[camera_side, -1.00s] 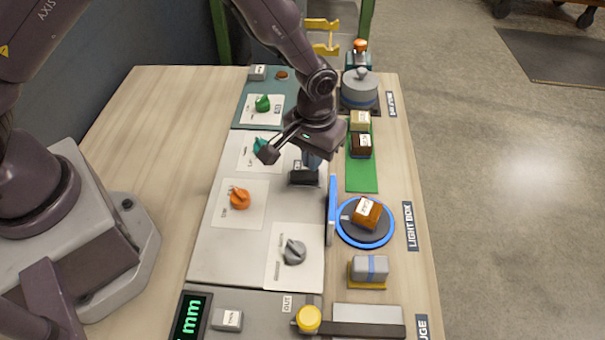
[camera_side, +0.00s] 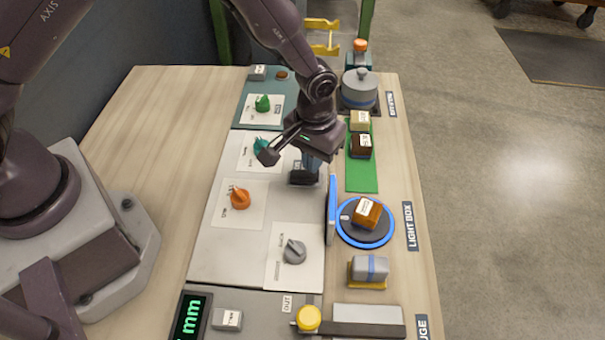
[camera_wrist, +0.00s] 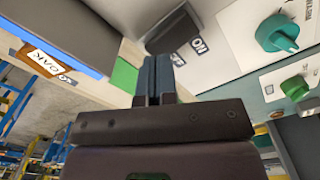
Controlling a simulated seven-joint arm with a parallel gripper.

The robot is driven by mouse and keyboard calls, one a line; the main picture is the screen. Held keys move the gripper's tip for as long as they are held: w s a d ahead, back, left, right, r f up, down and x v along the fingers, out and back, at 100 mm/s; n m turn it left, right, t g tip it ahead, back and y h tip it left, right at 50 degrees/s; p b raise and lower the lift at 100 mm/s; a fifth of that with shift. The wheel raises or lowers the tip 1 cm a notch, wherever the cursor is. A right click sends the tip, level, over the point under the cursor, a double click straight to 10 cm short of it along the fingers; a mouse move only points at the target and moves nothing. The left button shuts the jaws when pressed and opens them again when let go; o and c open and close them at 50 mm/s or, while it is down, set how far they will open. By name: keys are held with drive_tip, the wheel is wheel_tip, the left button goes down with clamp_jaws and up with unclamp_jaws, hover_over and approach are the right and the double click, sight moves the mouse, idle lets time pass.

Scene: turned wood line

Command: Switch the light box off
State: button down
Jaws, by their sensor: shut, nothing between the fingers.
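The light box has a round dark stage with a blue ring (camera_side: 341,233), beside a "LIGHT BOX" label (camera_side: 409,226). The ring and the upright panel (camera_side: 331,208) left of it look blue. A wooden block (camera_side: 367,213) sits on the stage; its "OAK" tag (camera_wrist: 42,62) shows in the wrist view. A black rocker switch (camera_side: 301,178) is on the pale panel behind the light box. "ON" (camera_wrist: 199,45) and "OFF" (camera_wrist: 178,60) labels show in the wrist view. My gripper (camera_wrist: 160,75) is shut and empty, pointing down at the switch; contact is unclear.
Teal (camera_side: 261,146), orange (camera_side: 239,199) and grey (camera_side: 294,252) knobs stand on the panel, with a green knob (camera_side: 263,103) farther back. Blocks on a green mat (camera_side: 361,178) and a grey pot (camera_side: 359,90) stand nearby.

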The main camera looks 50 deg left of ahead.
drive_tip(key=shift+f, duration=1.1)
idle(0.4)
drive_tip(key=shift+r, duration=3.5)
drive_tip(key=s+a+r+m+t, duration=0.1)
drive_tip(key=s+a+r+t, duration=0.1)
drive_tip(key=s+a+r, duration=0.2)
drive_tip(key=s+a+r+m+t, duration=0.1)
drive_tip(key=s+a+r, duration=0.3)
drive_tip(key=s+r, duration=0.5)
drive_tip(key=s+a+r+m+t, duration=0.1)
drive_tip(key=s+a+r+t, duration=0.1)
drive_tip(key=s+a+r, duration=0.2)
drive_tip(key=s+r, duration=0.3)
drive_tip(key=r, duration=0.5)
drive_tip(key=shift+s+a+r+t, duration=0.2)
drive_tip(key=shift+a+t, duration=0.1)
drive_tip(key=shift+a, duration=0.1)
